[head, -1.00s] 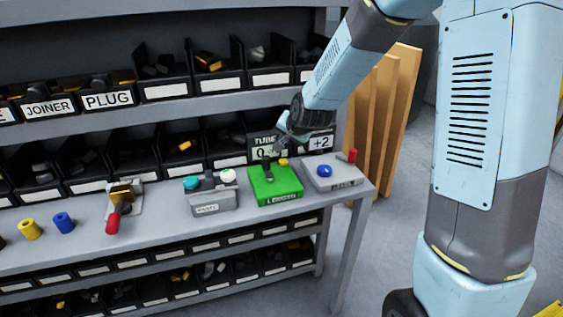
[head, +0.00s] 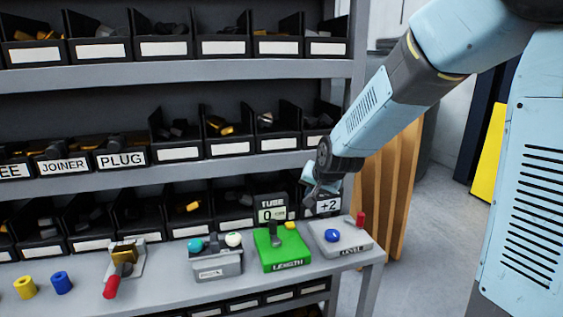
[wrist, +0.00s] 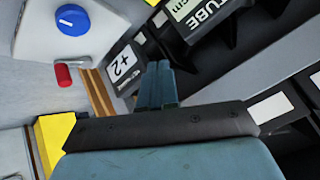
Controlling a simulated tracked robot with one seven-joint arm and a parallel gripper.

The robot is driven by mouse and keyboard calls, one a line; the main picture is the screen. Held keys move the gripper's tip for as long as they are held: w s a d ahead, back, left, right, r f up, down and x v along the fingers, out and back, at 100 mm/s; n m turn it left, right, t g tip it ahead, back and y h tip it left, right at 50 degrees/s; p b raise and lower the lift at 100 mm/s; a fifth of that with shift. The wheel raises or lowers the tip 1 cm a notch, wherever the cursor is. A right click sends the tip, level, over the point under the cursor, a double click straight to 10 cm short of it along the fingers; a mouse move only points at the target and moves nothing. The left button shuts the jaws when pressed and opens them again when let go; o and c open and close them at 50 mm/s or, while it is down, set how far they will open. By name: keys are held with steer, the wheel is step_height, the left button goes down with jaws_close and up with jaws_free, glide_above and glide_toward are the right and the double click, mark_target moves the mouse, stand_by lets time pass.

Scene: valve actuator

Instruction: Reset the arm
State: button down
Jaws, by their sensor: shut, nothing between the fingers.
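My gripper (head: 313,190) hangs at the end of my blue and grey arm in the head view, in front of the lower bins and above the green LENGTH box (head: 285,256) and the grey box with a blue knob (head: 333,236). In the wrist view my gripper's two fingers (wrist: 157,85) lie together, shut with nothing between them. The blue knob (wrist: 72,19) and a red lever (wrist: 63,76) show at upper left there, apart from the fingers. The "+2" display (head: 325,206) and the TUBE display (head: 270,214) stand behind the boxes.
Shelves of black bins (head: 175,143) fill the back. On the bench are a grey box with teal and white buttons (head: 216,264), a red-handled valve (head: 118,270), and yellow (head: 25,287) and blue (head: 62,281) cylinders. Wooden boards (head: 390,190) lean at the right. Floor is clear beyond them.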

steer(key=s+d+r+n, duration=0.1)
steer(key=s+d+r, duration=0.2)
steer(key=s, duration=0.6)
steer(key=s+d+r+n+g+h, duration=0.1)
steer(key=s+d+r, duration=0.3)
steer(key=s+d, duration=0.3)
steer(key=s+d+r+n+g+h, duration=0.1)
steer(key=s+d+r, duration=0.3)
steer(key=s, duration=0.8)
steer(key=shift+s+d, duration=0.15)
steer(key=shift+d, duration=0.4)
